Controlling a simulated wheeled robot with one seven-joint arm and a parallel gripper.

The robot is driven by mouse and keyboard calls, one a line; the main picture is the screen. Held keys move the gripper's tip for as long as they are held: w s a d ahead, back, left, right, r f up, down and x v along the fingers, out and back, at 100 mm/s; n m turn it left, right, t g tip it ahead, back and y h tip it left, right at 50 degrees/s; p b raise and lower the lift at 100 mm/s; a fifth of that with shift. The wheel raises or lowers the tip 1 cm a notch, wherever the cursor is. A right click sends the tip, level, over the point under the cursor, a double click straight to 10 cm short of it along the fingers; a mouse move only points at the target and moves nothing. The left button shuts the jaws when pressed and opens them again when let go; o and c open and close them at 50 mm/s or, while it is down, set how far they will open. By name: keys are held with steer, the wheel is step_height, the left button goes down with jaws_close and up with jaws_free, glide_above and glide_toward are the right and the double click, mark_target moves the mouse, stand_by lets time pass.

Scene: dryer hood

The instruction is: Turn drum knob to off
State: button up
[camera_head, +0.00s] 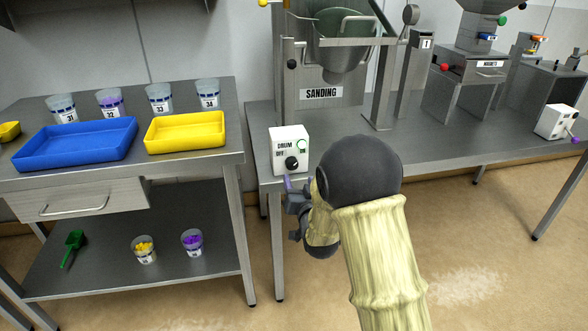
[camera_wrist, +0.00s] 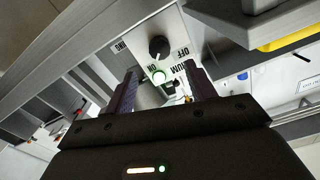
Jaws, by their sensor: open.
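The knob's pointer is too small to read surely. My gripper (camera_head: 293,184) is open and empty, just below and in front of the box. In the wrist view its two fingers (camera_wrist: 160,78) stand apart, not touching the knob.
The sanding drum (camera_head: 342,45) stands behind the box. The left bench holds a blue tray (camera_head: 75,143), a yellow tray (camera_head: 185,131) and several numbered cups. Another white control box (camera_head: 555,121) stands at the far right. Floor shows between the benches.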

mark_target(293, 165)
steer(key=x, duration=0.7)
steer(key=shift+w+a, duration=0.1)
steer(key=shift+w, duration=0.2)
steer(key=c, duration=1)
steer(key=shift+o, duration=0.2)
